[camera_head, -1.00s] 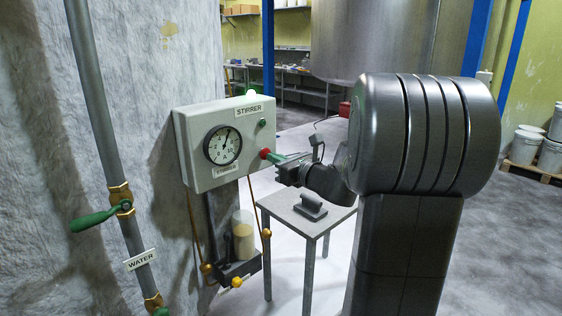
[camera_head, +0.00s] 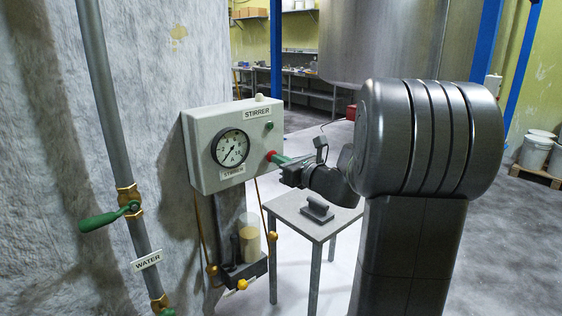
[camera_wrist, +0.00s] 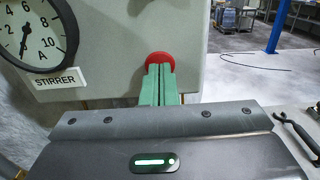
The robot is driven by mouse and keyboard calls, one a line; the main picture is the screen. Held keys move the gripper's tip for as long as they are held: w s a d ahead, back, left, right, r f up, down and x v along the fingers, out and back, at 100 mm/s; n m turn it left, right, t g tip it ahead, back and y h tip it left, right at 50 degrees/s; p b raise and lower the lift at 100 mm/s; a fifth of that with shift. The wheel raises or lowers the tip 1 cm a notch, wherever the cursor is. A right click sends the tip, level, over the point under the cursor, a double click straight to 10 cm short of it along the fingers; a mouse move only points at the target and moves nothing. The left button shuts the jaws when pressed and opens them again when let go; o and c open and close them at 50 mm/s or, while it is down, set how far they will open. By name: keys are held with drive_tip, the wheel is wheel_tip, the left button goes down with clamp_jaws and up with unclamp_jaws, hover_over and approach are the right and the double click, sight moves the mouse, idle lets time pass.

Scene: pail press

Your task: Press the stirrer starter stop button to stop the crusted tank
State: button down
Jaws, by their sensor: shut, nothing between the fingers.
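The grey stirrer starter box (camera_head: 205,165) is mounted beside a large pale, mottled surface (camera_head: 150,110). It carries a "STIRRER" label, a round gauge (camera_head: 231,148), a green button (camera_head: 268,126) and, below that, the red stop button (camera_head: 270,155). The gauge needle points to the lower left. A pale lamp on top (camera_head: 260,97) looks unlit. My gripper (camera_head: 279,158) is shut and empty, with its green fingertips at the red button, seemingly touching it. In the wrist view the fingers cover the lower part of the red button (camera_wrist: 160,57).
A small table (camera_head: 320,229) with a dark handled tool (camera_head: 317,209) stands below my gripper. A pipe with a green-handled valve (camera_head: 110,216) and "WATER" label runs at left. White buckets (camera_head: 536,150) stand at far right.

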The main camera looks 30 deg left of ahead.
drive_tip(key=v, duration=0.5)
drive_tip(key=shift+d, duration=0.15)
idle(0.6)
